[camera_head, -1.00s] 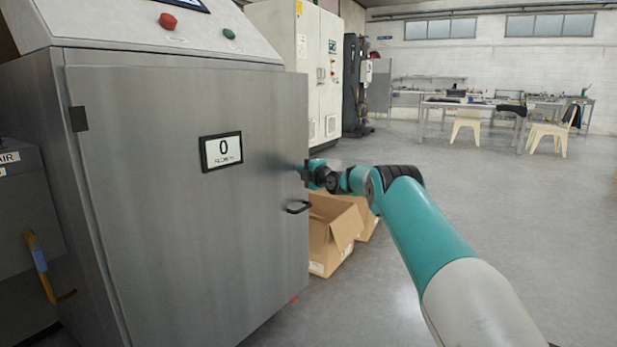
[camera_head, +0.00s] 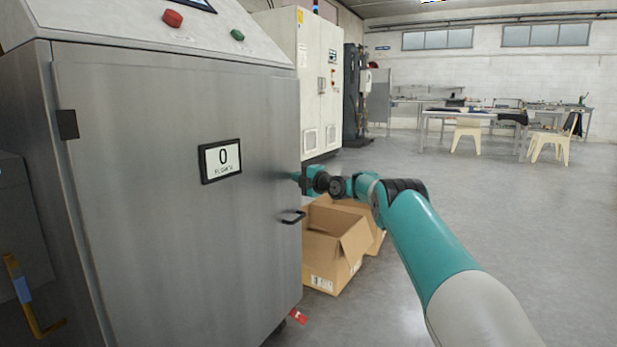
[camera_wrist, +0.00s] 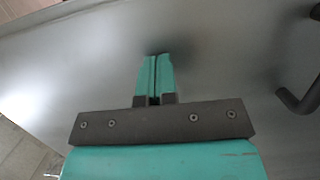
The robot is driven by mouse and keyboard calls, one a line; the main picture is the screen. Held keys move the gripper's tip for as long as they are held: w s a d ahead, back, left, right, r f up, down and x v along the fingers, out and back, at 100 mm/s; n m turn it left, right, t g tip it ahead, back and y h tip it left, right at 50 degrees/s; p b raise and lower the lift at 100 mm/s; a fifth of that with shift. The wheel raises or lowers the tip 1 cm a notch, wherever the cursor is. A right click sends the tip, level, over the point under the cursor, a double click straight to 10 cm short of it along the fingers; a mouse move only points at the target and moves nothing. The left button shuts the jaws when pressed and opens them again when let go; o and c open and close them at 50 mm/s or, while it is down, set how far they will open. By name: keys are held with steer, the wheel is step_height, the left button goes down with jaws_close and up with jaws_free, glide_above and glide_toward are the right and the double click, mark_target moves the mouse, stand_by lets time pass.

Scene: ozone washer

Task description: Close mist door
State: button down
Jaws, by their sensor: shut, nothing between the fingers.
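The mist door (camera_head: 180,200) is the large grey metal front of the washer, with a small display (camera_head: 221,160) reading 0. It looks nearly flush with the cabinet, but I cannot tell whether it is fully shut. Its dark handle (camera_head: 293,217) is near the right edge and also shows at the right of the wrist view (camera_wrist: 302,98). My gripper (camera_head: 297,177) is at the door's right edge, above the handle. In the wrist view my gripper's teal fingers (camera_wrist: 155,62) are together and empty, pointing at the door's surface, at or very near it.
Open cardboard boxes (camera_head: 337,250) stand on the floor behind and right of the door's edge. A red tag (camera_head: 298,316) shows near the door's bottom corner. A white cabinet (camera_head: 318,85) stands behind. The floor to the right is clear up to the far tables.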

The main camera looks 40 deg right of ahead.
steer(key=s+d+b, duration=0.1)
steer(key=s+d, duration=0.2)
steer(key=s, duration=0.3)
steer(key=s+d+b, duration=0.1)
steer(key=s+d, duration=0.2)
steer(key=s, duration=0.4)
steer(key=s+a+r+m+g+y+p, duration=0.1)
steer(key=a+r+m+g+y, duration=0.15)
steer(key=a, duration=1.05)
steer(key=s+a+r+m+g+y+p, duration=0.1)
steer(key=a+r+g, duration=0.15)
steer(key=a, duration=0.95)
steer(key=s+a+m+g+p, duration=0.1)
steer(key=s+a+m+g, duration=0.35)
steer(key=s+a, duration=1)
steer(key=s+a+f+m+g+h+p, duration=0.15)
steer(key=s+a+g, duration=0.25)
steer(key=s, duration=1)
steer(key=s+a+f+m+g+h, duration=0.1)
steer(key=s+a+f+m+g, duration=0.2)
steer(key=s, duration=1.1)
step_height(320, 180, up, 39)
steer(key=g+p, duration=0.1)
steer(key=p, duration=3.7)
steer(key=shift+w, duration=0.25)
